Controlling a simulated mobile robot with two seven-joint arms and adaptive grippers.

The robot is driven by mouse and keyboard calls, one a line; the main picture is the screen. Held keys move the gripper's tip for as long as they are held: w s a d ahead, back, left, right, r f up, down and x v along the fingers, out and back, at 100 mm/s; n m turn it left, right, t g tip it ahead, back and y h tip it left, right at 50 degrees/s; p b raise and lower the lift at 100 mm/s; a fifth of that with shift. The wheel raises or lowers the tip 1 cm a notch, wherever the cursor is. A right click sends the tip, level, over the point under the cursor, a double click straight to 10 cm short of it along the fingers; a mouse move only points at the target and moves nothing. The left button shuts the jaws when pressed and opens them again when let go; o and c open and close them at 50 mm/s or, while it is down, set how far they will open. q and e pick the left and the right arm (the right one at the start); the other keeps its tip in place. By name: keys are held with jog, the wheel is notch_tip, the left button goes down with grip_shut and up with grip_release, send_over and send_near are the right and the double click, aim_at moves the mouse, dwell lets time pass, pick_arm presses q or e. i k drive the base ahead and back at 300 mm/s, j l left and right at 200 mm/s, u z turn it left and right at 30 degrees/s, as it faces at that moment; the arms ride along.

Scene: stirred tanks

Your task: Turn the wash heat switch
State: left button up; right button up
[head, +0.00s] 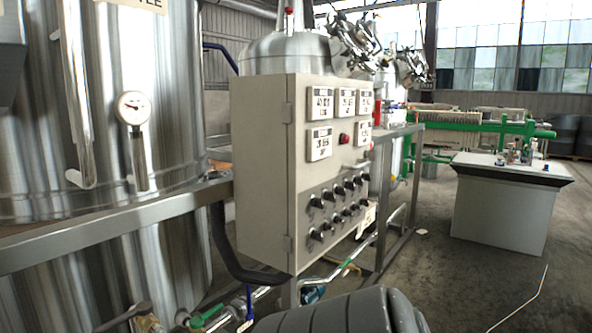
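A beige control cabinet (262,170) stands in the middle of the head view, its front panel turned to the right and seen at a steep slant. Two rows of black rotary switches (338,205) sit on the lower part of the panel. Their labels are too small to read, so I cannot tell which one is the wash heat switch or how it is set. Above them are several white displays (320,143) with dark digits and a red button (345,138).
A large steel tank (165,60) with a dial gauge (133,108) fills the left, behind a metal rail (110,232). Pipes with valves run below the cabinet. A table with bottles (500,205) stands at right. The floor between has free room.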

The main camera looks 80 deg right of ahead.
aim_at(317, 236)
jog(key=z, duration=2.8)
